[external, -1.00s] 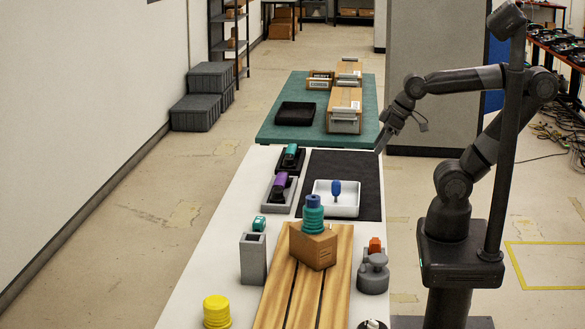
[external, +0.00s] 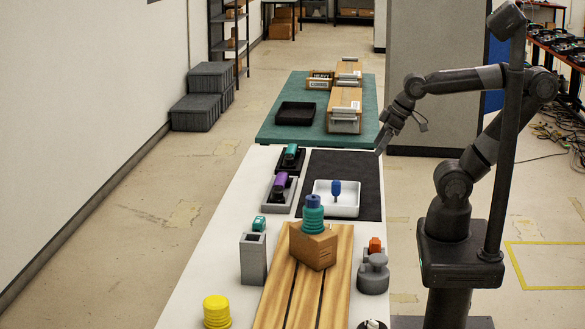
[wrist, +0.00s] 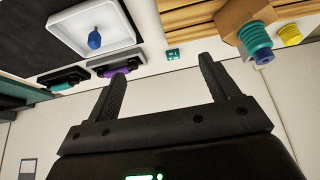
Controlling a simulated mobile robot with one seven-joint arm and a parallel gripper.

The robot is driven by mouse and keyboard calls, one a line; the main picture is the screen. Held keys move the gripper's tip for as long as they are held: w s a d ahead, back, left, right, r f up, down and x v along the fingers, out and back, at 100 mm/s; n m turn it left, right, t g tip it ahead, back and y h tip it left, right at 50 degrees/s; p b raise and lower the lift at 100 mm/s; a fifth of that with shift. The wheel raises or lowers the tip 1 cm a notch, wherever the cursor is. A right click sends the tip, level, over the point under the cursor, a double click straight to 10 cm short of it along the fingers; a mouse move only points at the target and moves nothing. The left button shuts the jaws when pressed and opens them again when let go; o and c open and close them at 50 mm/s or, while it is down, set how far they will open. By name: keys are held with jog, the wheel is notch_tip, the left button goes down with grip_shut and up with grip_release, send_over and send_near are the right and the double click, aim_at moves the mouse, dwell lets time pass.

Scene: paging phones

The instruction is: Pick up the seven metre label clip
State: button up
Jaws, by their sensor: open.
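A small teal piece with pale markings (external: 259,223) sits at the left side of the white table, by a grey upright box. It also shows in the wrist view (wrist: 173,54), above the gap between my fingers. Its markings are too small to read, so I cannot tell if it is the seven metre label clip. A small orange piece (external: 375,245) is at the table's right side, behind a grey rounded object. My gripper (external: 383,140) is open and empty, raised near the far right corner of the white table. Its spread fingers show in the wrist view (wrist: 160,75).
A cardboard box (external: 313,246) with a teal ribbed piece stands on wooden slats. A white tray (external: 346,211) holds a blue object. Purple and teal handsets (external: 280,183) lie in cradles at left. The grey upright box (external: 253,262) and yellow stack (external: 216,311) stand nearer.

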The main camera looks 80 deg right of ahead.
jog(key=g, duration=0.1)
send_over(260, 220)
jog(key=s, duration=0.5)
notch_tip(260, 220, down, 18)
jog(key=shift+m, duration=0.3)
jog(key=shift+x, duration=5.9)
jog(key=shift+w+r, duration=0.15)
jog(key=shift+w, duration=0.05)
jog(key=c, duration=1)
jog(key=shift+c, duration=0.3)
